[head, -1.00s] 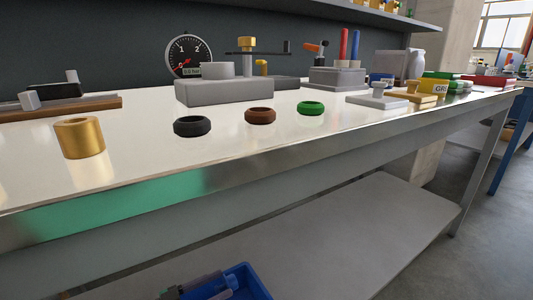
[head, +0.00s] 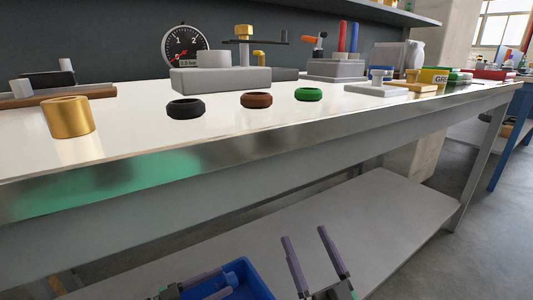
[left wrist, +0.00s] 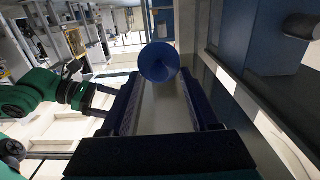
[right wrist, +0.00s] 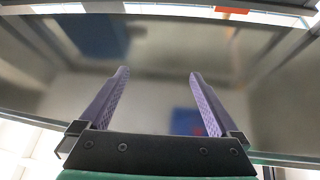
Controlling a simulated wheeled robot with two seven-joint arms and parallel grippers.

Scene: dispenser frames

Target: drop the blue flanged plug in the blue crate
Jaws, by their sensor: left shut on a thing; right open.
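The blue crate (head: 258,282) is at the bottom of the head view, in front of the grey lower shelf and cut off by the frame. My left gripper (head: 225,281) comes in from the left, its fingers overlapping the crate in that view; I cannot tell its height above it. In the left wrist view the blue flanged plug (left wrist: 158,62) shows its round face between the fingertips of my left gripper, which is shut on it. My right gripper (head: 303,245) is open and empty right of the crate; its spread fingers also show in the right wrist view (right wrist: 158,78).
The workbench (head: 300,128) stands above, with its metal front edge towards me. On it are a brass ring (head: 68,118), a black ring (head: 186,109), a brown ring (head: 256,100) and a green ring (head: 308,95). The lower shelf (head: 380,215) has bare room at right.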

